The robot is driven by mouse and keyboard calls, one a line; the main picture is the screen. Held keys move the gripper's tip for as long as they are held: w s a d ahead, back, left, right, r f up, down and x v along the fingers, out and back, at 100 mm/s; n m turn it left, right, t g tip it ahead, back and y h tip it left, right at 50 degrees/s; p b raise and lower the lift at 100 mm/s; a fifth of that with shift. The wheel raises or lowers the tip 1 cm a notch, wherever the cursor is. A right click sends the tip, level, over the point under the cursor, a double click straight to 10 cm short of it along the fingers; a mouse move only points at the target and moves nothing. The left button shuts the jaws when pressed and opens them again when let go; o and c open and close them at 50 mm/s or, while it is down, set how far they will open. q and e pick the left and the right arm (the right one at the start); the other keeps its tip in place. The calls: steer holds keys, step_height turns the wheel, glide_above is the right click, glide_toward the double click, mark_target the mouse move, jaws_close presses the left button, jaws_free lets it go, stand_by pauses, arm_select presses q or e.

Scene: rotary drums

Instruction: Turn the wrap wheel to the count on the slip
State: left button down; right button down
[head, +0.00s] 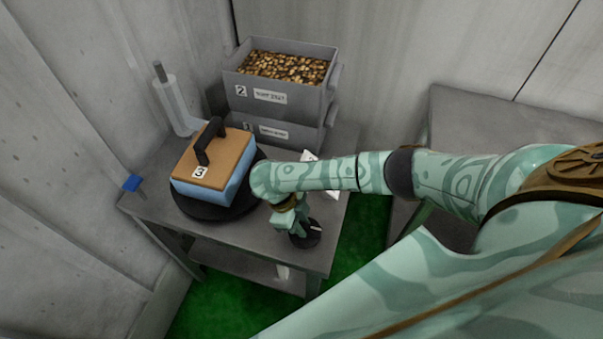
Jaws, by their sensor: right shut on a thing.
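My right gripper (290,217) reaches in from the right and points down at the table's front right corner. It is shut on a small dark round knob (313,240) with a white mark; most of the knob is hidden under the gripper. To the left, a round black turntable (190,207) carries a blue box with a tan top (213,160), a black handle and a label reading 3. My forearm hides the turntable's right edge. A white slip (308,156) stands partly hidden behind my forearm; its writing cannot be read. My left gripper is not in view.
Two stacked grey bins (322,100) stand at the back, the upper one full of brown pieces. A pale upright roll on a post (179,107) stands at the back left. Another grey table (480,115) stands right.

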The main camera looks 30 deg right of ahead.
steer(key=shift+s, duration=0.1)
stand_by(0.5)
steer(key=c, duration=1.3)
jaws_free()
steer(key=p+v, duration=0.5)
steer(key=v, duration=1.1)
steer(key=shift+r, duration=0.1)
